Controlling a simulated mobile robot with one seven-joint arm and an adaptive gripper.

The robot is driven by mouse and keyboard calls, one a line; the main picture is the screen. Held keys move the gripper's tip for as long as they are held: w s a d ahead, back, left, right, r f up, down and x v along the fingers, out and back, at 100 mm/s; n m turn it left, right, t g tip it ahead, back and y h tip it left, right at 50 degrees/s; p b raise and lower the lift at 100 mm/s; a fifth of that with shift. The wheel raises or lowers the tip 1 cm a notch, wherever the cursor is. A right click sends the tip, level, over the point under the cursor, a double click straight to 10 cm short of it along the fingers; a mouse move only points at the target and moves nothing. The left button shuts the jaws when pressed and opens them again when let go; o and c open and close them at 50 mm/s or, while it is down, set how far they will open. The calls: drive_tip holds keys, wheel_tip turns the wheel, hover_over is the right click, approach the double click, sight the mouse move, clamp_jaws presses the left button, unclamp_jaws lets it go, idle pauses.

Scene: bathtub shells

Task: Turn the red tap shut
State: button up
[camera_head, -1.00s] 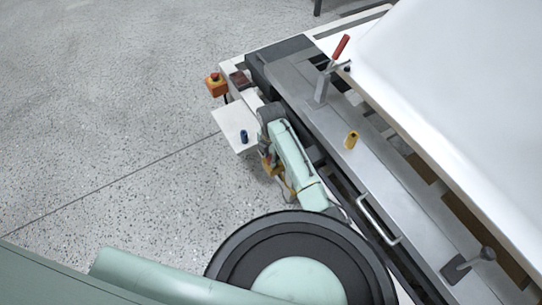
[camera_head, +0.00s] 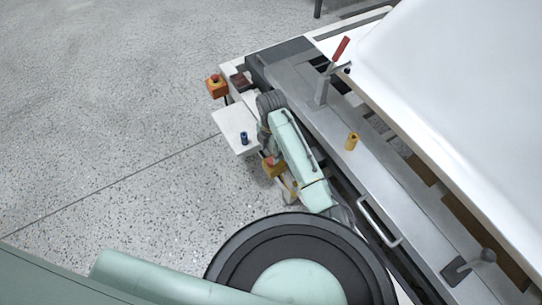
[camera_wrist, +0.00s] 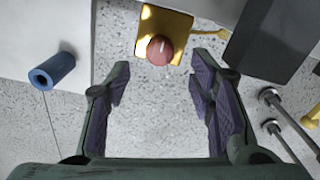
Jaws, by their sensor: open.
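The red tap (camera_wrist: 159,50) is a round red knob with a pale stripe, on a yellow block (camera_wrist: 150,20) at the top middle of the wrist view. In the head view its red top (camera_head: 268,160) and yellow block show beside my arm, partly covered. My gripper (camera_wrist: 158,78) is open and empty in the wrist view. Its two dark fingers with purple pads stand apart, with bare floor seen between them. The tap lies ahead of the gap between the fingertips, and I see no contact. In the head view my arm mostly hides the gripper.
A blue cylinder (camera_wrist: 52,71) stands on a white plate (camera_head: 231,120) beside the tap. A red-handled lever (camera_head: 340,48) and yellow cylinder (camera_head: 351,141) are on the bench by the white tub shell (camera_head: 470,100).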

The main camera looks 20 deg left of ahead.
sight(271, 160)
wheel_tip(271, 160, up, 7)
drive_tip(key=shift+f, duration=0.2)
idle(0.5)
